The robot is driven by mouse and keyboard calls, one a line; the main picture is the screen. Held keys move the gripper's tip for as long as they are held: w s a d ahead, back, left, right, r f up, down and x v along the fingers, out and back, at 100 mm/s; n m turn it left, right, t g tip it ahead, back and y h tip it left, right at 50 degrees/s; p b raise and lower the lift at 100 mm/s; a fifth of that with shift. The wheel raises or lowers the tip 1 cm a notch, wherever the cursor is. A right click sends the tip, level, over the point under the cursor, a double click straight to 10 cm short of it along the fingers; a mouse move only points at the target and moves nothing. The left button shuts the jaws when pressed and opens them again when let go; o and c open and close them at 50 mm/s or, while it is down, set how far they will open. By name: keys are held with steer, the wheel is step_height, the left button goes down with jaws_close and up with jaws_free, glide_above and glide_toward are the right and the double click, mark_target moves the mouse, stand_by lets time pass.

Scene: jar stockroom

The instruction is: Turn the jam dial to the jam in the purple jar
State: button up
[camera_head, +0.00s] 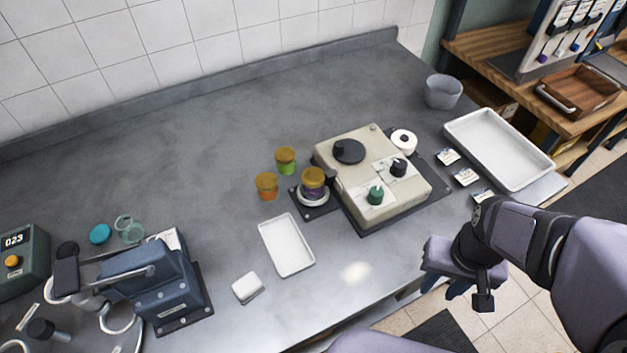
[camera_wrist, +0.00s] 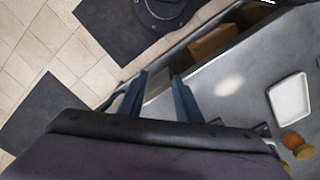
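The purple jar (camera_head: 314,190), with an orange-brown lid, sits in a round holder (camera_head: 312,199) at the left side of a beige machine (camera_head: 352,181). The machine has a green knob (camera_head: 376,196), a black knob (camera_head: 398,168) and a flat black disc (camera_head: 348,152) on top. White label cards lie around the two knobs; their print is too small to read, so I cannot tell which is the jam dial. My gripper (camera_wrist: 160,82) is off the counter's front edge, to the right of and well apart from the machine. Its two blue fingers are apart with nothing between them.
A green jar (camera_head: 286,164) and an orange jar (camera_head: 266,188) stand left of the purple jar. A small white tray (camera_head: 265,246) lies in front. A blue device (camera_head: 150,279) is at left, a large white tray (camera_head: 455,126) at right. The back middle counter is clear.

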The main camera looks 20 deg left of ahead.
steer(key=o, duration=0.4)
steer(key=shift+c, duration=0.2)
step_height(320, 180, up, 10)
steer(key=m+p, duration=0.6)
steer(key=m, duration=0.6)
glide_above(377, 191)
steer(key=shift+a+f, duration=0.1)
steer(key=shift+f, duration=0.05)
steer(key=shift+f+p, duration=0.9)
steer(key=shift+f, duration=2.75)
steer(key=shift+c, duration=0.7)
steer(key=c, duration=0.9)
